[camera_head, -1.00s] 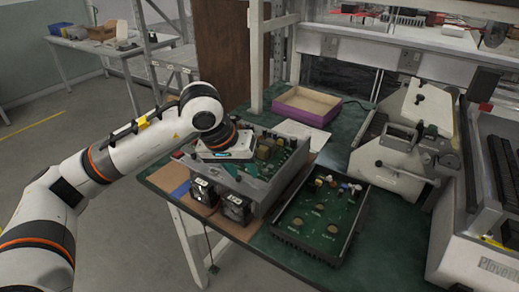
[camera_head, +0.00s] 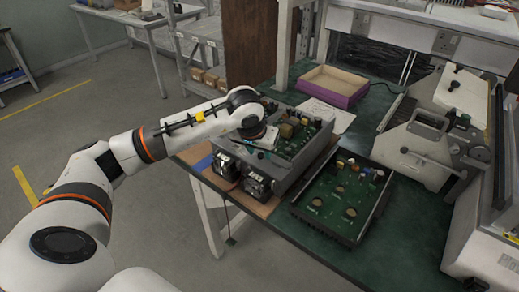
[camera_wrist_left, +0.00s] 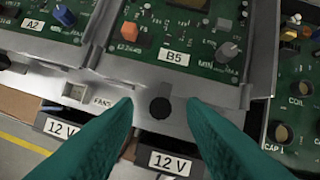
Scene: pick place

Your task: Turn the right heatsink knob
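A grey metal housing (camera_head: 290,165) with green circuit boards stands on the table in the head view. In the left wrist view, a round black knob (camera_wrist_left: 159,108) sits on its bare metal front ledge, below the board labelled B5. A second dark knob (camera_wrist_left: 4,62) shows partly at the left edge, below the A2 board. My left gripper (camera_head: 264,142) is low over the housing's front part. In the wrist view its green fingers (camera_wrist_left: 160,103) are apart, one on each side of the black knob, with gaps visible between. The knob is hidden in the head view. My right gripper is not in view.
Two fan units labelled 12 V (camera_wrist_left: 170,163) stick out at the housing's front. An open black tray with a circuit board (camera_head: 342,197) lies just right. A purple-sided box (camera_head: 333,90) is behind, and a large grey machine (camera_head: 430,140) stands at right.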

